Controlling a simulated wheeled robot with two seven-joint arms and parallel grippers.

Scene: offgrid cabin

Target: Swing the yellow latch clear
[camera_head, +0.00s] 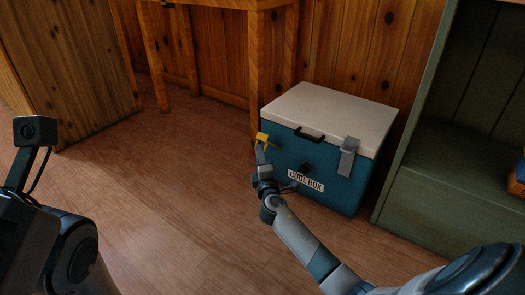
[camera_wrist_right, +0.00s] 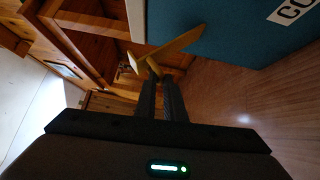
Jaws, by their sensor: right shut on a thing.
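A blue cool box (camera_head: 325,170) with a white lid (camera_head: 330,112) stands on the floor, its lid closed. The yellow latch (camera_head: 262,137) is at the left end of its front, and a grey latch (camera_head: 348,157) hangs over the lid edge at the right. My right gripper (camera_head: 261,149) is at the yellow latch, shut on it. In the right wrist view the yellow latch (camera_wrist_right: 172,47) sticks out at a slant from the box side, with its near end between my fingertips (camera_wrist_right: 158,76). My left arm shows at the left edge; its gripper fingers are not visible.
A wooden table (camera_head: 150,60) stands behind the box to the left, by a plank wall. A green shelf unit (camera_head: 440,190) stands close on the right, with a small colourful object (camera_head: 518,180) on it. A wooden cabinet (camera_head: 70,70) is at far left. The floor in front is clear.

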